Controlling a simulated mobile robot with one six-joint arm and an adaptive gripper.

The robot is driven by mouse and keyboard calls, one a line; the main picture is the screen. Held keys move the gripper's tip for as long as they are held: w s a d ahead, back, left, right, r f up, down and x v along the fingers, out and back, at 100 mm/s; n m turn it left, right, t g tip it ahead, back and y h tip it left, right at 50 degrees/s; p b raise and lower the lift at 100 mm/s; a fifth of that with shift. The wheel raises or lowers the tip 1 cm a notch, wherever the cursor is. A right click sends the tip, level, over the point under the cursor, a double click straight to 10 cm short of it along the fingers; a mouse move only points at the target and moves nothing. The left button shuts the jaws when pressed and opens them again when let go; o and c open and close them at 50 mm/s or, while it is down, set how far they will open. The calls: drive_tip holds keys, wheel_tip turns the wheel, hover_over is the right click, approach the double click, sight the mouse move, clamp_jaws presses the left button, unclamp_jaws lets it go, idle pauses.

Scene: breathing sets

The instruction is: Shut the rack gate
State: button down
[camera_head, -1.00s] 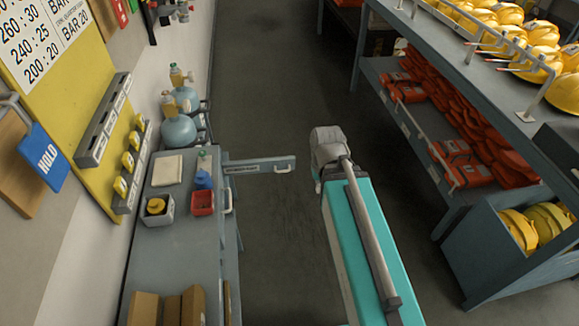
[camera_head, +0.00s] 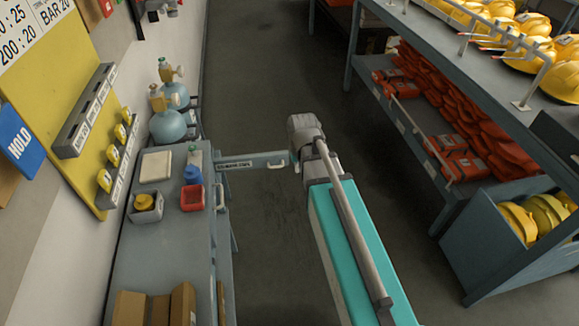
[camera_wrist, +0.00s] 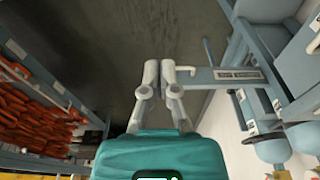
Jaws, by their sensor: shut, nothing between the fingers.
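The rack gate (camera_head: 252,162) is a grey-blue bar with a label and a small pale handle near its free end. It sticks out from the rack side into the aisle. It also shows in the wrist view (camera_wrist: 225,75), with its free end pointing at my fingers. My gripper (camera_head: 297,166) is beside this free end. In the wrist view my gripper (camera_wrist: 159,72) has its fingertips together with nothing between them, just left of the handle. I cannot tell whether the fingers touch the gate. In the head view my arm's end hides the fingertips in part.
Blue-grey cylinders (camera_head: 168,127) stand behind the gate against the wall. A grey bench (camera_head: 160,250) holds a red bin (camera_head: 193,197) and boxes. On the right are a shelf (camera_head: 430,75) with yellow helmets and orange packs, and a crate (camera_head: 490,250). The aisle floor (camera_head: 260,80) is clear.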

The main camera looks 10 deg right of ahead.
sight(287, 160)
drive_tip(key=w+f+t+b, duration=0.1)
drive_tip(key=w+f+b, duration=0.2)
drive_tip(key=w, duration=0.5)
drive_tip(key=w+f+t+b, duration=0.1)
drive_tip(key=w+f+b, duration=0.3)
drive_tip(key=w, duration=0.4)
drive_tip(key=shift+a+f+t, duration=0.25)
drive_tip(key=shift+a+t, duration=0.05)
drive_tip(key=shift+t, duration=0.1)
drive_tip(key=shift+f, duration=0.1)
drive_tip(key=b+x, duration=0.9)
drive_tip(key=shift+w+f, duration=0.15)
drive_tip(key=shift+f, duration=0.25)
